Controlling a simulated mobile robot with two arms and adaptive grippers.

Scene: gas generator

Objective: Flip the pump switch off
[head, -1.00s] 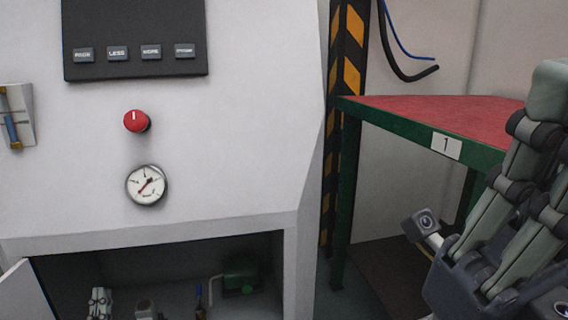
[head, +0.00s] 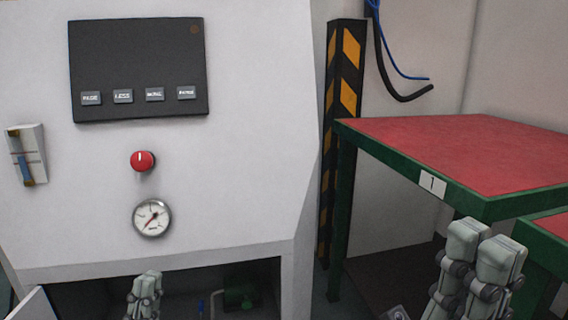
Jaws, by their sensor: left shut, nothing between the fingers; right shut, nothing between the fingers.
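I cannot tell for certain which control is the pump switch. A pale plate with a blue lever (head: 25,168) is mounted on the cabinet front at the far left. A red knob (head: 143,161) with a white mark sits below the dark panel. A green pump-like unit (head: 239,297) and a small blue-topped part (head: 201,304) show inside the low open compartment. My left gripper (head: 147,280) is shut and empty, in front of that compartment's opening and below the gauge. My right gripper (head: 484,243) is shut and empty at the lower right, in front of the red-topped table.
A round gauge (head: 152,218) and a dark panel with buttons (head: 138,70) are on the white cabinet (head: 255,180). A striped post (head: 343,140) stands beside it. A green-framed table (head: 450,150) marked 1 fills the right. Cables hang above it.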

